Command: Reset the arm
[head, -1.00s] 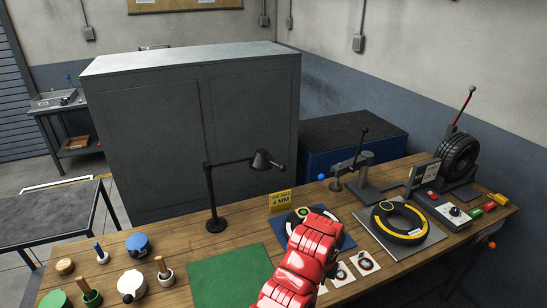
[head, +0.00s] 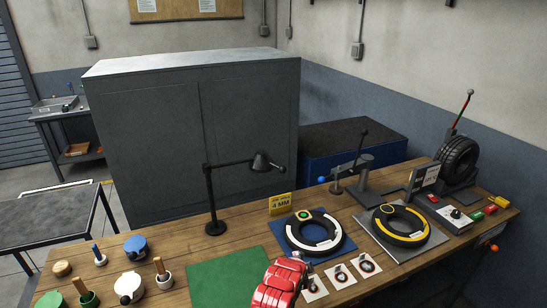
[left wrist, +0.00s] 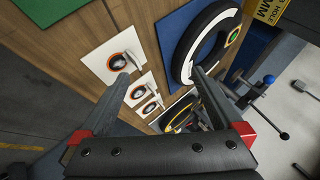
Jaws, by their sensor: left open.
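My left arm shows in the head view as a red segment at the bottom centre, over the front of the bench between the green mat and the picture cards. Its fingers cannot be made out there. In the left wrist view my left gripper (left wrist: 160,78) is open, with nothing between its fingers. Beyond the fingers are the picture cards (left wrist: 114,56) and a black ring with a white band (left wrist: 186,62). That ring lies on a blue mat (head: 346,246) in the head view. My right gripper is in neither view.
A yellow-banded ring (head: 402,238) lies on a grey plate at the right. The green mat (head: 228,282) is empty. A black lamp (head: 212,195), a yellow sign (head: 279,205) and a lever stand (head: 366,180) rise from the bench. Pots and stamps stand at the left.

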